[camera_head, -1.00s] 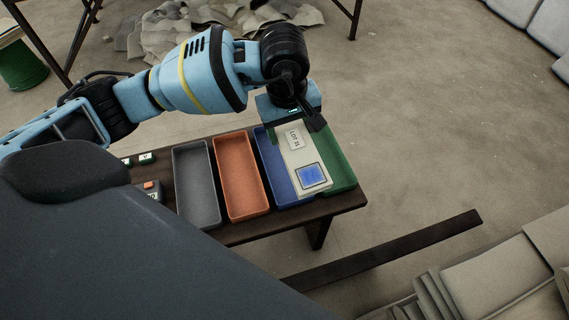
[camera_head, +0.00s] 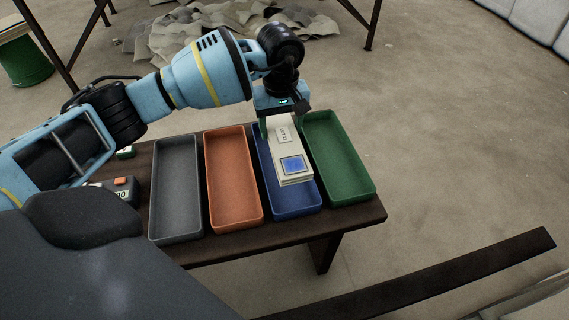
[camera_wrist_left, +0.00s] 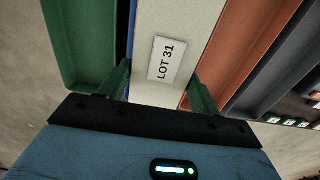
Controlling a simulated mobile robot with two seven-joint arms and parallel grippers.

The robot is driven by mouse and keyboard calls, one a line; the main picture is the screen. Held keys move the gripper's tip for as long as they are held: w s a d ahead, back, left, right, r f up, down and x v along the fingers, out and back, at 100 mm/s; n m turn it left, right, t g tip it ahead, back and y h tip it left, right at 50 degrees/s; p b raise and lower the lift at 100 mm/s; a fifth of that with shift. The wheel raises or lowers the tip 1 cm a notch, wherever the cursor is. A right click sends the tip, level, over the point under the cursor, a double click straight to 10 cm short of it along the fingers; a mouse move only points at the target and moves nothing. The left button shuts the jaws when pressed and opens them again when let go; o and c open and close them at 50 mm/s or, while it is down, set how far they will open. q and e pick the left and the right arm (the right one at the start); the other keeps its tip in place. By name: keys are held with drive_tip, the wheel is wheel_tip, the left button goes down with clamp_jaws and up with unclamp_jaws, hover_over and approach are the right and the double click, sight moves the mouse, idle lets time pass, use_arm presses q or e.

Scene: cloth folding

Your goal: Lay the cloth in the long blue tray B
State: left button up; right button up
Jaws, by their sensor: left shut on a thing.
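The cloth (camera_head: 284,149) is a folded cream strip with a "LOT 31" label and a blue square near its front end. The long blue tray (camera_head: 298,209) lies behind and under it in the head view. The cloth covers much of the tray's middle; its exact height above the floor of the tray cannot be told. My left gripper (camera_head: 279,117) is shut on the cloth's far end, above the tray's far part. In the left wrist view the green fingers (camera_wrist_left: 160,88) flank the cloth (camera_wrist_left: 196,22). My right gripper is not in view.
A green tray (camera_head: 338,155) stands right of the blue one. An orange tray (camera_head: 232,180) and a grey tray (camera_head: 175,190) stand to its left on the dark wooden table (camera_head: 335,222). A small device with an orange button (camera_head: 120,182) is at the left.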

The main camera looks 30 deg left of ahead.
sight(282, 141)
use_arm(q)
wheel_tip(282, 141, down, 4)
drive_tip(key=shift+f+b, duration=0.2)
drive_tip(key=shift+b, duration=0.45)
drive_tip(key=shift+f, duration=0.3)
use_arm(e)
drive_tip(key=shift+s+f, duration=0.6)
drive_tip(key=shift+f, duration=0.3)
use_arm(q)
drive_tip(key=shift+f, duration=0.4)
wheel_tip(282, 141, down, 4)
drive_tip(key=shift+r+b, duration=0.1)
drive_tip(key=shift+b, duration=0.65)
drive_tip(key=shift+f, duration=0.25)
drive_tip(key=shift+r, duration=0.1)
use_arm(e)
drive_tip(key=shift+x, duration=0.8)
